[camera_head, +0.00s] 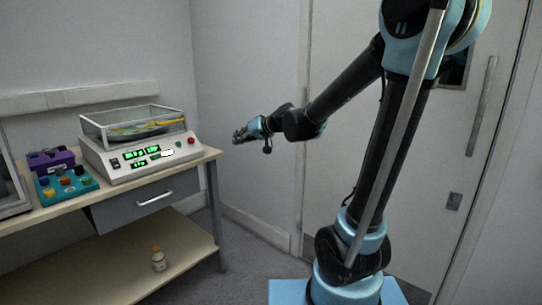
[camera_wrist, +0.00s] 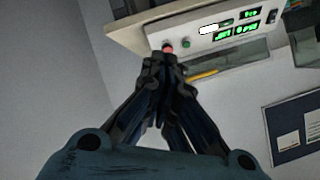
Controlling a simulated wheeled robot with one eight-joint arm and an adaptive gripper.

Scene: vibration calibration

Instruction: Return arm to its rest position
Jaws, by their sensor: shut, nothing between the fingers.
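My arm reaches from its blue base in the head view, with the forearm stretched left and slightly down. My gripper (camera_head: 240,135) hangs in free air to the right of the bench and apart from it. In the wrist view my gripper (camera_wrist: 160,62) has its fingertips together and nothing between them. Beyond the fingertips the wrist view shows the white device (camera_wrist: 215,38) with green displays and a red button.
The device (camera_head: 128,166) stands on a wooden bench (camera_head: 210,154) with a drawer (camera_head: 145,200). A purple rack (camera_head: 50,158) and a teal rack (camera_head: 85,188) with coloured caps stand left of it. A bottle (camera_head: 158,260) is on the lower shelf. A door (camera_head: 345,180) is behind my arm.

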